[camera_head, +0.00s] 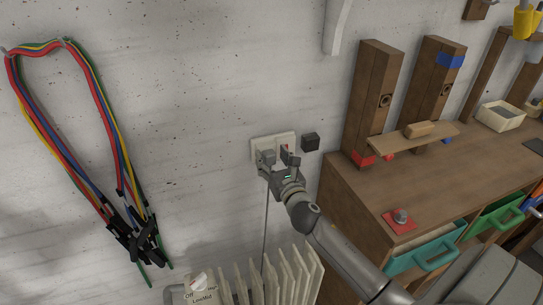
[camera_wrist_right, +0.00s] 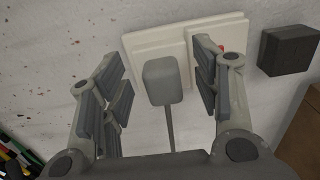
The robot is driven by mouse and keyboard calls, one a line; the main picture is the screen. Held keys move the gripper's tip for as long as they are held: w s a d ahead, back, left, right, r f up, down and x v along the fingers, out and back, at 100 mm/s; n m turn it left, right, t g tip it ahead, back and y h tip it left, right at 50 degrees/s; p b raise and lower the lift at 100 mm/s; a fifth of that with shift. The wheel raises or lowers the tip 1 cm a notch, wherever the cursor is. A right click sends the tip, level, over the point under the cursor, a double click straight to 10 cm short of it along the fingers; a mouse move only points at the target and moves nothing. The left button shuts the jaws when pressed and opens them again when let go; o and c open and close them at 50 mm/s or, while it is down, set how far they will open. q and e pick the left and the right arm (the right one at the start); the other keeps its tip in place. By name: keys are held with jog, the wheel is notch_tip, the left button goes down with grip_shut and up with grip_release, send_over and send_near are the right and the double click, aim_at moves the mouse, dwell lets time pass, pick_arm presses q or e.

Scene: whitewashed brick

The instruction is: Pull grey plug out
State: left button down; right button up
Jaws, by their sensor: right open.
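The grey plug (camera_wrist_right: 161,80) sits at a white double socket plate (camera_wrist_right: 146,47) on the wall, with its grey cord hanging straight down. The cord (camera_head: 265,235) also shows in the head view, but the plug itself is hard to tell from the fingers there. My right gripper (camera_head: 278,159) is at the socket plate (camera_head: 262,144), its arm coming from the lower right. In the right wrist view, my right gripper (camera_wrist_right: 157,70) is open, one finger on each side of the plug, with gaps between fingers and plug. My left gripper is not in view.
A dark box (camera_head: 310,142) is fixed to the wall just right of the socket. A white radiator (camera_head: 285,280) stands below. A wooden workbench (camera_head: 440,175) with drawers is on the right. Coloured cables (camera_head: 100,110) hang on the left wall. The wall between is clear.

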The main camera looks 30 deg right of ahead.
jog(key=shift+w, duration=0.45)
jog(key=shift+s, duration=0.1)
jog(key=c, duration=1.1)
